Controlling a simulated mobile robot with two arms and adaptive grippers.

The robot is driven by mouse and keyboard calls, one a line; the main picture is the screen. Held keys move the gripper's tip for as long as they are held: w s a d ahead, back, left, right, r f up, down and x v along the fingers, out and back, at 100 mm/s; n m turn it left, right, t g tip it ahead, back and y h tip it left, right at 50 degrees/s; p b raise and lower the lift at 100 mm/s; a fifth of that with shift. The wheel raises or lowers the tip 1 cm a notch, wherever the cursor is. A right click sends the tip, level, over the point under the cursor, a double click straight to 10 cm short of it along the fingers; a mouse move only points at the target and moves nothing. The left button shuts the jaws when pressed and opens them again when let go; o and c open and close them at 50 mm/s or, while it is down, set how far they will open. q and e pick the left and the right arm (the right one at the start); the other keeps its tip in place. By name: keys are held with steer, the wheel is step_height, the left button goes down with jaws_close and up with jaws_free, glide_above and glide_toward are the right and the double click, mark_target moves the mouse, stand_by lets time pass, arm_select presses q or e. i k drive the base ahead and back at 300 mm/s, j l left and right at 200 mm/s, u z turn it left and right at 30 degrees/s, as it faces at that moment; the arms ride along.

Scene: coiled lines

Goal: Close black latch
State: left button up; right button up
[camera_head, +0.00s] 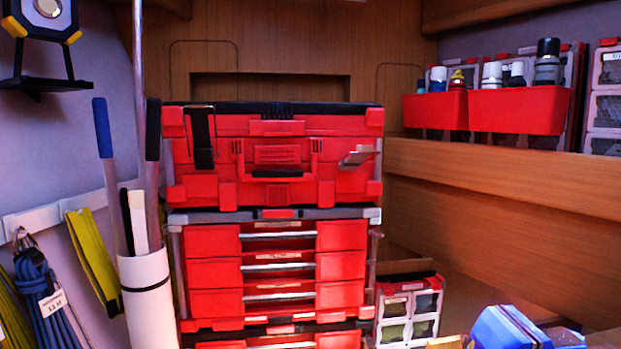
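A red toolbox (229,128) with a black-topped lid sits on top of a stack of red drawer units. A black latch (203,157) with a thin wire loop is on the left of its front, its plate hanging down below the loop. I cannot tell from this view whether it is fastened. A grey latch (357,158) on the right of the front sticks outward at a tilt. A red handle (277,154) with a black grip lies between them. Neither of my grippers is in view.
Red drawers (212,271) with silver pulls stand below the toolbox. A white tube (148,300) with long-handled tools stands close on the left. A small clear-fronted organizer (408,312) and blue objects (505,327) are at lower right. Red bins (518,109) sit on the right wooden shelf.

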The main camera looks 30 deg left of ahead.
mark_target(203, 157)
steer(key=u, duration=1.55)
